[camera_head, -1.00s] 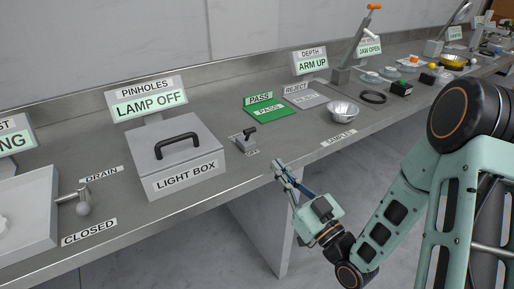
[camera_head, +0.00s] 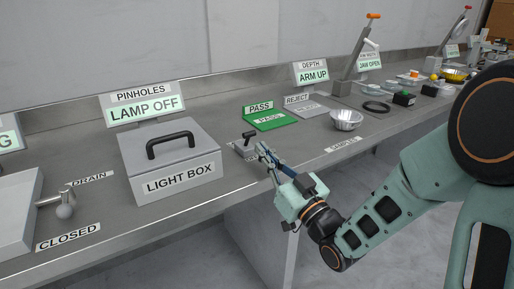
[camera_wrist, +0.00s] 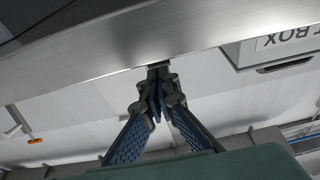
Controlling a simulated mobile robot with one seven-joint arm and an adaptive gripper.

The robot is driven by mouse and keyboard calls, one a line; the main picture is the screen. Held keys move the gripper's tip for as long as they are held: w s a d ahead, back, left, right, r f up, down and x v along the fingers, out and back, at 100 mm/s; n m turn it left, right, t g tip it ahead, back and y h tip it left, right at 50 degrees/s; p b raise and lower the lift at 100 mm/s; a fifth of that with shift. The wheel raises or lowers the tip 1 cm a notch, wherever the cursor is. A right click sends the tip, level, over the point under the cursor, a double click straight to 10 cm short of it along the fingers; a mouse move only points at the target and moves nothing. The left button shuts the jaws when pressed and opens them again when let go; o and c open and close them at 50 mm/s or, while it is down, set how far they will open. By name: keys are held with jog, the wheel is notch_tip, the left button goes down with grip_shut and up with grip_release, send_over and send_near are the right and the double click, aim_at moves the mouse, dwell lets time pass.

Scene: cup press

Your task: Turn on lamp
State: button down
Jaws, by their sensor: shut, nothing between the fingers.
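The lamp switch (camera_head: 247,143) is a small grey block with a dark lever, on the bench just right of the light box (camera_head: 172,160). The sign above the box (camera_head: 145,105) reads "LAMP OFF". My gripper (camera_head: 262,148) is shut and empty, its fingertips at the bench's front edge, close to the switch and partly covering its label. I cannot tell whether they touch it. In the wrist view my shut fingers (camera_wrist: 158,82) point at the bench edge, with part of the light box (camera_wrist: 270,45) at the upper right; the lever is not clear there.
The green PASS plate (camera_head: 270,120), grey REJECT plate (camera_head: 308,109) and a metal bowl (camera_head: 346,120) stand right of the switch. The drain valve (camera_head: 62,203) and a pale tray (camera_head: 15,215) are at the left. The bench front (camera_head: 215,197) below the light box is clear.

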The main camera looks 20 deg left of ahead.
aim_at(250, 135)
jog(key=shift+x, duration=1.7)
jog(key=shift+r, duration=0.1)
jog(key=shift+r+g+p, duration=0.15)
jog(key=shift+g+p, duration=0.15)
jog(key=shift+p, duration=0.15)
jog(key=shift+a, duration=0.1)
